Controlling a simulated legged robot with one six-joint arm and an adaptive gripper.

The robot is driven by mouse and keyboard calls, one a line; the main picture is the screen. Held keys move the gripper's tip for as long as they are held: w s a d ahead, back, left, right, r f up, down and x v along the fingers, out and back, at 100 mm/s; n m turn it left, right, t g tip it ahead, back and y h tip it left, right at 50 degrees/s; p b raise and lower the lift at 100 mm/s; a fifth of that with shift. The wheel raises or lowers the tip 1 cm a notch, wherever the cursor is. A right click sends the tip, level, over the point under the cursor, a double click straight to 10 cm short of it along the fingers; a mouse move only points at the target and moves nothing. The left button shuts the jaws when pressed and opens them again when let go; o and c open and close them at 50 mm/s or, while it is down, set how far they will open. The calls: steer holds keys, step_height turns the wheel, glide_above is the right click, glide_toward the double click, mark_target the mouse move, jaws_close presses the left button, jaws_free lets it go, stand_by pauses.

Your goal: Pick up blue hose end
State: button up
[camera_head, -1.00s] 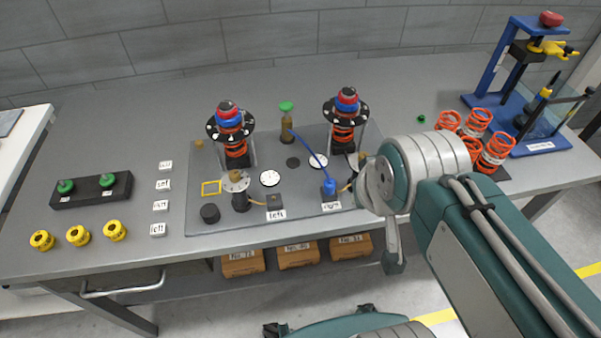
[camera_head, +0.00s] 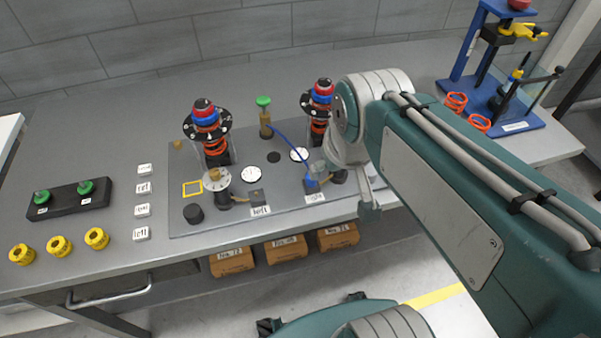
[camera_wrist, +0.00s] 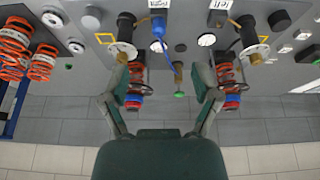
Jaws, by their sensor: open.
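The blue hose end (camera_head: 311,181) stands on the small dark block labelled "right" on the fixture plate (camera_head: 185,226). Its thin blue hose (camera_head: 285,142) runs back to a brass fitting with a green cap (camera_head: 264,104). In the wrist view the hose end (camera_wrist: 157,28) is near the top, beyond my gripper (camera_wrist: 162,78). My gripper is open and empty, its two fingers spread wide to either side of the hose. The fingers look apart from the hose end. In the head view my arm hides most of the gripper.
Two spring assemblies (camera_head: 206,122) stand on the plate, the right one partly behind my arm. A black block with green knobs (camera_head: 70,199) and yellow rings (camera_head: 59,246) lie left. Loose orange springs (camera_head: 455,103) and a blue press (camera_head: 470,62) stand right.

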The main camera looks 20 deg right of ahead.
steer(key=w+f+n+g, duration=0.2)
steer(key=w+f+g, duration=0.25)
steer(key=w, duration=0.75)
step_height(320, 180, down, 6)
steer(key=shift+f, duration=0.1)
steer(key=shift+s+d+f, duration=0.1)
steer(key=shift+f, duration=1.3)
steer(key=shift+s+f, duration=0.1)
steer(key=shift+f, duration=1.25)
jaws_close()
